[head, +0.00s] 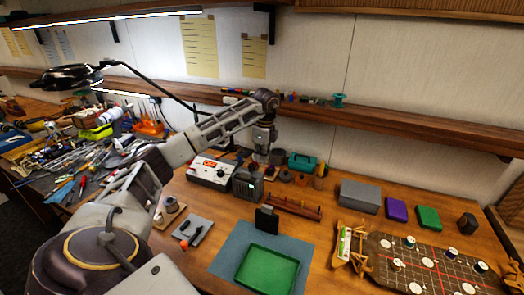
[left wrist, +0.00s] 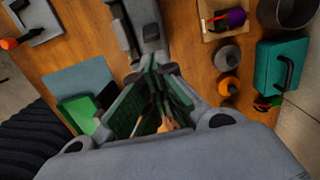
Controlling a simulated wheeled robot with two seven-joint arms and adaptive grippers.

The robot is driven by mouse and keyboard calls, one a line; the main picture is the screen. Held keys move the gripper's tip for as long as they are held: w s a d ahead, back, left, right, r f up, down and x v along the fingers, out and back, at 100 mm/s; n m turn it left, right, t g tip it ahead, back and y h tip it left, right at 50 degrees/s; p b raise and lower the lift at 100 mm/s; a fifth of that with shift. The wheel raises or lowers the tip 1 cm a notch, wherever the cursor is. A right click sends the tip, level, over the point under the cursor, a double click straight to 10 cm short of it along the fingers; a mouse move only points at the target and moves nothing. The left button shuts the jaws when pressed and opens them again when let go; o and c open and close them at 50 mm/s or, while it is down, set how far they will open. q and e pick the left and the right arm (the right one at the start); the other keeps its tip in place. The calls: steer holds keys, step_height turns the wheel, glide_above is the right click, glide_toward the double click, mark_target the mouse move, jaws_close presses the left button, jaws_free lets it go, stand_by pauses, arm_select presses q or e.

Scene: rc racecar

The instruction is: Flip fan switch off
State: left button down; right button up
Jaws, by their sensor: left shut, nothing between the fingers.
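A dark grey box-shaped unit (head: 247,184), which looks like the fan, stands upright on the bench just right of the white box. In the left wrist view its narrow grey top (left wrist: 146,32) seems to show at the upper middle, beyond the fingers. I cannot make out the fan's switch or its position. My left gripper (head: 260,157) points down just behind and above the unit in the head view. Its fingers (left wrist: 163,118) are shut and empty. I cannot tell whether they touch the unit. My right gripper is not in view.
A white box with a red display (head: 210,172) stands left of the unit. A wooden rack (head: 292,205), a black block (head: 266,219) and a green tray (head: 268,288) lie in front and right. A teal case (head: 302,162) stands behind. A shelf (head: 400,125) runs along the wall.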

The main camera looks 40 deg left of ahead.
mark_target(253, 166)
arm_select(q)
steer(key=shift+s+a+f, duration=0.1)
steer(key=shift+f, duration=1.1)
steer(key=shift+a+f, duration=0.1)
steer(key=shift+f, duration=1.05)
steer(key=shift+h, duration=0.3)
steer(key=shift+a+r+t+h, duration=0.15)
steer(key=shift+t+h, duration=0.1)
steer(key=shift+h, duration=0.35)
steer(key=shift+a+r+t+h, duration=0.15)
steer(key=shift+t+h, duration=0.1)
steer(key=shift+h, duration=0.35)
steer(key=shift+s+a+r, duration=0.15)
steer(key=shift+a+r, duration=0.1)
steer(key=shift+a, duration=0.1)
steer(key=shift+s+a+r+t+h+p, duration=0.3)
steer(key=shift+a+h, duration=0.2)
steer(key=shift+h, duration=0.45)
steer(key=shift+s+a+r+t+h+p, duration=0.15)
steer(key=shift+a+t+h, duration=0.3)
steer(key=shift+h, duration=0.5)
steer(key=shift+w, duration=0.1)
steer(key=shift+d+r, duration=0.1)
